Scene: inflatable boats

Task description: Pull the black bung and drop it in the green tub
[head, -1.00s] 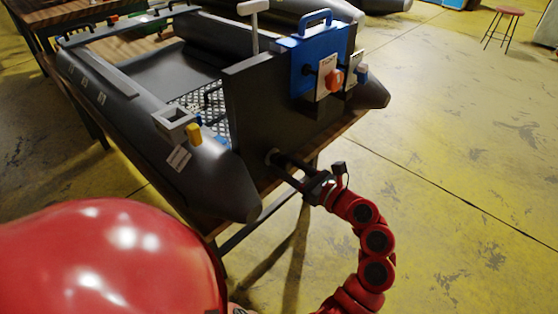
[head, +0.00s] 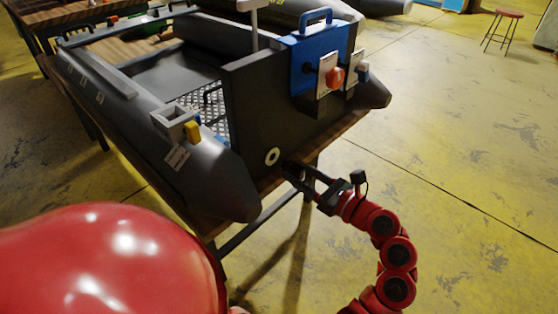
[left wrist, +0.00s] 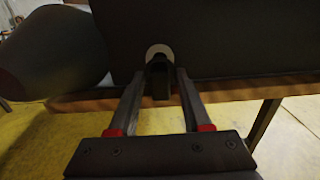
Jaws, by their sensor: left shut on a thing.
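The black bung (left wrist: 159,86) shows between the fingertips of my left gripper in the left wrist view. My left gripper (head: 292,171) is shut on it, just off the boat's dark transom (head: 249,119). The pale ring of the drain hole (head: 272,156) is bare in the head view, with the bung out of it. In the left wrist view the ring (left wrist: 160,50) shows just beyond the bung. I cannot make out the green tub in either view. My right gripper is not in view.
The grey inflatable boat (head: 215,180) rests on a wooden table (head: 349,121). A blue case (head: 307,60) and a panel with an orange knob (head: 334,78) are on the transom. A red stool (head: 509,13) stands far right. The yellow floor on the right is mostly clear.

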